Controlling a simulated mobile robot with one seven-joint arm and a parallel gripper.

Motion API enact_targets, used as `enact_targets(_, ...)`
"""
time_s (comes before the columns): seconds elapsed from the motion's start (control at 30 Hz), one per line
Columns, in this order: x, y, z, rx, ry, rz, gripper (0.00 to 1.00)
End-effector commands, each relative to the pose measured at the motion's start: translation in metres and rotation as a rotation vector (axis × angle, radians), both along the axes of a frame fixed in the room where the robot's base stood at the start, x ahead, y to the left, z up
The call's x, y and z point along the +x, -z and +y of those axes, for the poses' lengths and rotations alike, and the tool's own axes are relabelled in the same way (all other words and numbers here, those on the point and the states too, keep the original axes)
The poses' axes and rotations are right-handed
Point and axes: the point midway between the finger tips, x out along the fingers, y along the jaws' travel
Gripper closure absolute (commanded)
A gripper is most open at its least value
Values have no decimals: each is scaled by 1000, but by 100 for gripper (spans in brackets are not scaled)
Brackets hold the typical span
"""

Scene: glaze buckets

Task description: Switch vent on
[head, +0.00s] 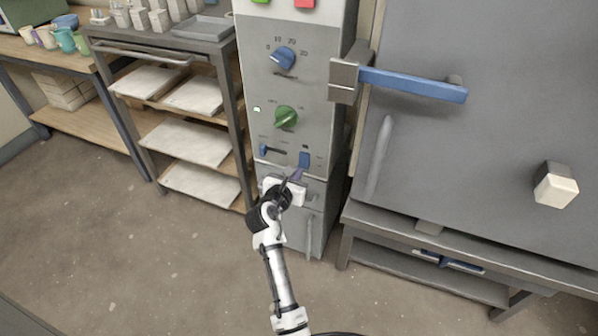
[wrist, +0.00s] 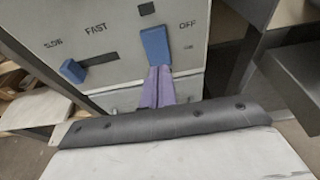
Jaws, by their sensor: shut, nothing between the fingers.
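A grey control panel (head: 290,90) stands in the middle of the head view. Low on it is a blue switch (head: 304,159), seen larger in the wrist view (wrist: 155,48) with the word OFF to its right. No word for vent is readable, so I cannot confirm from lettering that this is the vent switch. My gripper (head: 298,173) is shut and empty just below the switch. In the wrist view its purple fingertips (wrist: 158,72) reach the switch's lower end; whether they touch it I cannot tell.
A blue slider knob (head: 263,149) sits left of the switch, by the words SLOW and FAST. Above are a green knob (head: 286,117) and a blue knob (head: 283,57). A large grey door with a blue handle (head: 415,84) is at right. A shelf rack (head: 222,120) stands left.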

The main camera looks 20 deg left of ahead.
Motion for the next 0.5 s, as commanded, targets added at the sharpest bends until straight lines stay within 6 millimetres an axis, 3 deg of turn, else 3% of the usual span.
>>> enact_targets(0.2, 19, 5, -1, -1, 0, 0, 100)
enact_targets(0.5, 21, 6, -1, 0, -1, 1, 100)
